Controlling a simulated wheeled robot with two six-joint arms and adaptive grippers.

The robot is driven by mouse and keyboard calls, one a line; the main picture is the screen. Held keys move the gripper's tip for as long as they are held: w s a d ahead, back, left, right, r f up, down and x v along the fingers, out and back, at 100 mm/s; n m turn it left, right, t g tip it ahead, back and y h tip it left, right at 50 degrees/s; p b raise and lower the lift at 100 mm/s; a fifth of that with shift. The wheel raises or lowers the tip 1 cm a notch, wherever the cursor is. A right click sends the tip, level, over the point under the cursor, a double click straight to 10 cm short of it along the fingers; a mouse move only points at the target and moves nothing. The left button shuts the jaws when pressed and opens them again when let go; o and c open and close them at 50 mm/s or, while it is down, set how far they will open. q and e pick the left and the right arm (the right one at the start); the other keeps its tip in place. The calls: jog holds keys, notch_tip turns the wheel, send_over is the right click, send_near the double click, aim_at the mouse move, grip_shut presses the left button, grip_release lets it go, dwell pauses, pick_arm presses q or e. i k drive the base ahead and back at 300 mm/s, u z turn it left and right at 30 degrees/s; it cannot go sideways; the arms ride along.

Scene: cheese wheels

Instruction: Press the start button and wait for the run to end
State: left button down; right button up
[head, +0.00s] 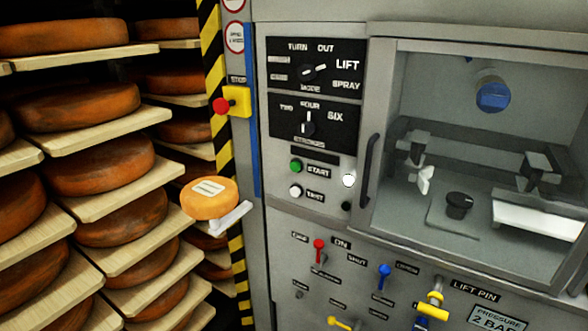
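The green start button (296,166) is on the grey machine's front, left of its START label (318,173). It sits below two black dial panels. The mode knob (313,72) appears turned towards LIFT. The strokes knob (307,127) points up at FOUR. A white test button (296,191) lies just below the start button, and a bright white round lamp or button (348,180) is to the right. Neither of my grippers is in view, and nothing touches the start button. I cannot tell whether the machine is running.
Racks of orange cheese wheels (103,163) on boards fill the left. A red stop button (221,105) on a yellow box and an orange labelled disc (210,198) are nearby. A dark door handle (370,170) stands right of the buttons. Coloured valves (384,271) sit below.

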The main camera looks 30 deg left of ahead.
aim_at(295, 167)
jog(key=z, duration=2.05)
jog(key=k, duration=0.95)
jog(key=u, duration=1.45)
jog(key=i, duration=0.5)
